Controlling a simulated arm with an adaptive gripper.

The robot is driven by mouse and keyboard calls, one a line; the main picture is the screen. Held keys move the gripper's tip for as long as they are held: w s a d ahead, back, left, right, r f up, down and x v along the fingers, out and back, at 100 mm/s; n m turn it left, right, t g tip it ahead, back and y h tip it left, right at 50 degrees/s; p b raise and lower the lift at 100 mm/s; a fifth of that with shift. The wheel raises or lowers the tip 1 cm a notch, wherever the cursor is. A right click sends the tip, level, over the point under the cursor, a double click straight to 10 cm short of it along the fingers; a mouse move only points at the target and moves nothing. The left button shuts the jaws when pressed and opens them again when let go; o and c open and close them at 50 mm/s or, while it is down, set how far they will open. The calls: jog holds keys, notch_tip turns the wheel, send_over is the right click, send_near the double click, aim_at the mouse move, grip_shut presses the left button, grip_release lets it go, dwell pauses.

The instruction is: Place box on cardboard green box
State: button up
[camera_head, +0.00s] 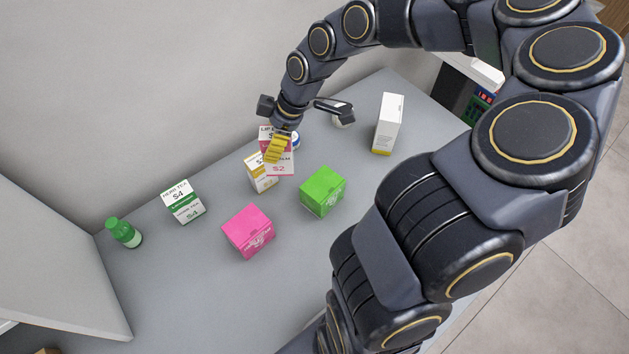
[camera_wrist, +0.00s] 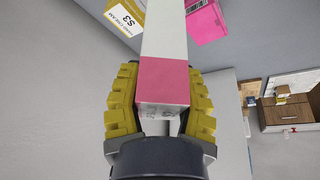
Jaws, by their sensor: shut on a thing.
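My gripper (camera_head: 275,149) is shut on a white and pink box (camera_head: 280,167) marked $2 and holds it over the counter. In the wrist view the held box (camera_wrist: 166,80) stands between the yellow fingers of my gripper (camera_wrist: 160,105). The green cardboard box (camera_head: 322,191) sits on the counter, right of and nearer than the held box in the head view. Its top is clear. The green box does not show in the wrist view.
A white and yellow box (camera_head: 258,176) stands close by the held box. A pink box (camera_head: 248,231), an herb tea box (camera_head: 182,201), a green bottle (camera_head: 123,232) and a tall white box (camera_head: 387,124) stand on the grey counter (camera_head: 185,285). A wall runs behind.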

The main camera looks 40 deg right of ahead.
jog(key=s+d+r+m, duration=0.1)
jog(key=s+d, duration=0.3)
jog(key=d, duration=0.2)
send_over(319, 183)
jog(key=shift+m, duration=0.3)
jog(key=shift+f, duration=3.85)
jog(key=o, duration=1)
jog(key=shift+f, duration=0.15)
